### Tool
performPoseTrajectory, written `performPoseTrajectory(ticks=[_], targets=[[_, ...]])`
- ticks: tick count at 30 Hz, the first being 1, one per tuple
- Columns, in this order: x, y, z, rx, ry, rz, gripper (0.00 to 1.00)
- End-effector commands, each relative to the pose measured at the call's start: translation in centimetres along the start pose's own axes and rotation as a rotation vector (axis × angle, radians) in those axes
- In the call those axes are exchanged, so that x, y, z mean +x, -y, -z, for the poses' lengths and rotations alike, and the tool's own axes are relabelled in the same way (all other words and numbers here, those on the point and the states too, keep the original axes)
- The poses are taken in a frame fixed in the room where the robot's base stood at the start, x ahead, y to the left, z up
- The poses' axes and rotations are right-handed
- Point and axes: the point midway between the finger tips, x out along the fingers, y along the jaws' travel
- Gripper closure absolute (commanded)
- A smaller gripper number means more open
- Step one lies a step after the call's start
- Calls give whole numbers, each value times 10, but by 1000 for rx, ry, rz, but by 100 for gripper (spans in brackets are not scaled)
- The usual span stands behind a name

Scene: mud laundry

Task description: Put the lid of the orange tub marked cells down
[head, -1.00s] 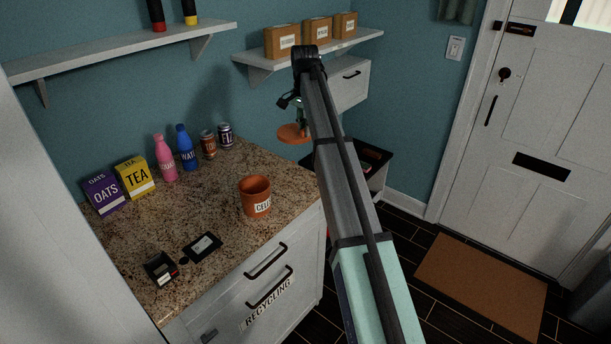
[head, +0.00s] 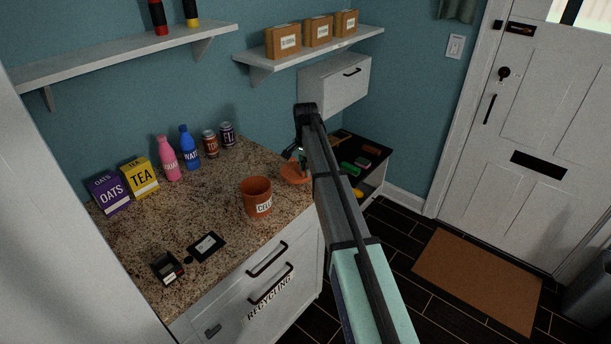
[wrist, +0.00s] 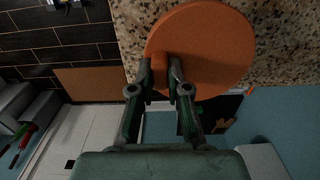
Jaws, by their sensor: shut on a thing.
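The orange tub (head: 257,196) marked with a label that begins "CELL" stands upright and open on the speckled counter. Its round orange lid (head: 293,174) is at the counter's back right, to the right of the tub and apart from it. In the wrist view the lid (wrist: 212,52) lies flat over the counter edge area, and my gripper (wrist: 161,75) is shut on its grip near the lid's edge. In the head view my gripper (head: 299,155) is partly hidden by my arm. I cannot tell whether the lid touches the counter.
On the counter (head: 215,215) are a black box (head: 167,267), a flat black item (head: 206,247), an oats box (head: 110,193), a tea box (head: 140,178), bottles and cans. The counter around the tub is clear. A low open unit (head: 362,160) holds small items at right.

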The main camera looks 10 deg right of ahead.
Motion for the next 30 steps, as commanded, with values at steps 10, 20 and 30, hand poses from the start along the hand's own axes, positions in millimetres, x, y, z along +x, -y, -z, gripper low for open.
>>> performPoseTrajectory(ticks=[10, 20, 30], targets=[[34, -1, -1, 0, 1, -2, 100], [39, 0, 0, 0, 0, 0, 100], [41, 0, 0, 0, 0, 0, 59]])
